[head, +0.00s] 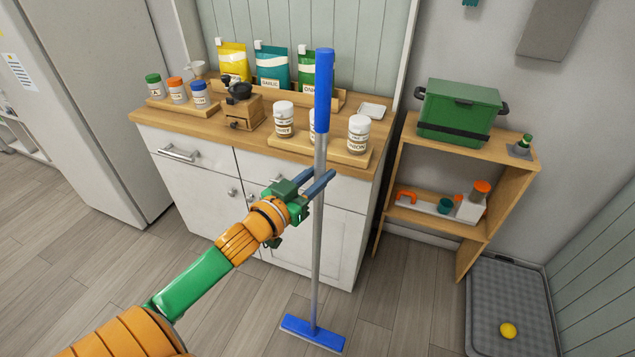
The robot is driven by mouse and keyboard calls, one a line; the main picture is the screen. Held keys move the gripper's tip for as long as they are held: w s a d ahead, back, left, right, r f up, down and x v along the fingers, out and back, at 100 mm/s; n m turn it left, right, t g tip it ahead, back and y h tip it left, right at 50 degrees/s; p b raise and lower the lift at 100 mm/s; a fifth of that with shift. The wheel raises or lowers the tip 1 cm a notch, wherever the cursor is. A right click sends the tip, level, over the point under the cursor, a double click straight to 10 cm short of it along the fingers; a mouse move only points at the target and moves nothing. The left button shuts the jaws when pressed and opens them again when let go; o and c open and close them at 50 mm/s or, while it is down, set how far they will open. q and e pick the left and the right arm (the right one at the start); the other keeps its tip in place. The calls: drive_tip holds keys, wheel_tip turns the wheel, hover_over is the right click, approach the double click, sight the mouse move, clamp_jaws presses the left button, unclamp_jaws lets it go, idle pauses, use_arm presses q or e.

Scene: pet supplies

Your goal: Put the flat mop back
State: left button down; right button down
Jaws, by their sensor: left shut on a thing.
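The flat mop (318,235) stands nearly upright in front of the white cabinet, with a grey pole, a blue handle grip at the top and a flat blue head (313,333) at floor level. My left gripper (321,184) is shut on the mop's pole, a little above its middle. The mop's top overlaps the jars on the counter in the picture. My right gripper is not in view.
The white cabinet (196,185) has a wooden top with jars, pouches and a grinder. A wooden shelf (482,150) at right holds a green box (459,112). A grey tray (500,287) with a yellow ball (508,330) lies at lower right. Floor between is clear.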

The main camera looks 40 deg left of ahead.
use_arm(q)
drive_tip(key=shift+w+a+f, duration=0.3)
drive_tip(key=shift+w+f, duration=0.2)
drive_tip(key=shift+f, duration=0.15)
drive_tip(key=shift+w+a+f, duration=0.3)
drive_tip(key=shift+w+f, duration=0.2)
drive_tip(key=shift+f, duration=0.1)
wheel_tip(320, 180, down, 3)
drive_tip(key=shift+d+f, duration=0.1)
drive_tip(key=shift+f, duration=0.05)
drive_tip(key=c, duration=1)
unclamp_jaws()
drive_tip(key=shift+f, duration=0.15)
drive_tip(key=o, duration=0.3)
drive_tip(key=shift+o, duration=0.2)
drive_tip(key=shift+s, duration=0.1)
